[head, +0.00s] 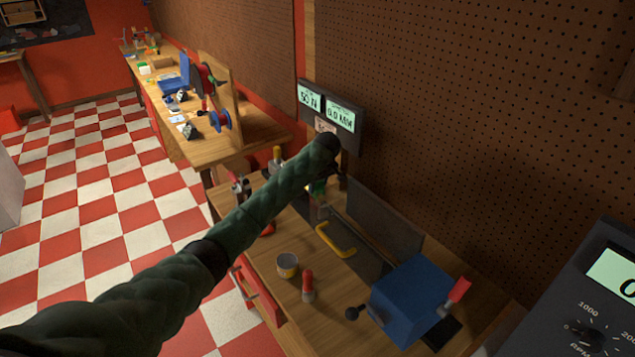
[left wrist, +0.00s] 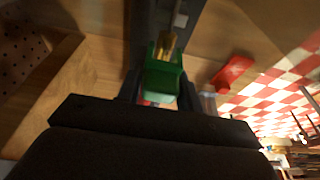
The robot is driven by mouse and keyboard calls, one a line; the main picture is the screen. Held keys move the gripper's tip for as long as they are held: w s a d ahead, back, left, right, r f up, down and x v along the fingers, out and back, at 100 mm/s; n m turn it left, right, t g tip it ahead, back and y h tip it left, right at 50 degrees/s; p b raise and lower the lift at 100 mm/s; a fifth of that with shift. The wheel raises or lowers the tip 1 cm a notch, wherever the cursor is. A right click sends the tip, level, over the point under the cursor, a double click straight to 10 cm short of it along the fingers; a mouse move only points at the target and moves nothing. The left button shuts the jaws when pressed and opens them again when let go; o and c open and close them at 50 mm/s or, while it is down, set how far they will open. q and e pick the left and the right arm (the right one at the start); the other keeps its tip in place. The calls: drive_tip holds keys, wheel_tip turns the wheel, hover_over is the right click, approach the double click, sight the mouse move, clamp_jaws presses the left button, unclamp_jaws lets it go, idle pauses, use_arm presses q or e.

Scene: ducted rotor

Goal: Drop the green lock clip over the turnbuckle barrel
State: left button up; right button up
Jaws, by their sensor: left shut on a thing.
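My left gripper (left wrist: 160,90) is shut on the green lock clip (left wrist: 163,77), which sits between its fingers in the left wrist view. A brass-coloured piece (left wrist: 166,46), which looks like the turnbuckle barrel, shows just beyond the clip, in line with a grey fixture. I cannot tell whether clip and barrel touch. In the head view my left arm reaches over the bench from the left, and a bit of green (head: 318,187) shows below its wrist. The arm and gripper hide most of the barrel there. My right gripper is not in view.
The wooden bench holds a yellow handle (head: 336,243), a small cup (head: 287,265), a red-topped piece (head: 308,286) and a blue box (head: 415,297). A display (head: 328,112) stands behind the gripper, before the pegboard wall (head: 480,130). Bare wood shows at the bench's front.

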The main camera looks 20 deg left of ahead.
use_arm(q)
drive_tip(key=shift+f, duration=1.25)
drive_tip(key=shift+f, duration=0.1)
drive_tip(key=shift+f, duration=0.15)
idle(0.8)
drive_tip(key=o, duration=1)
drive_tip(key=shift+o, duration=0.2)
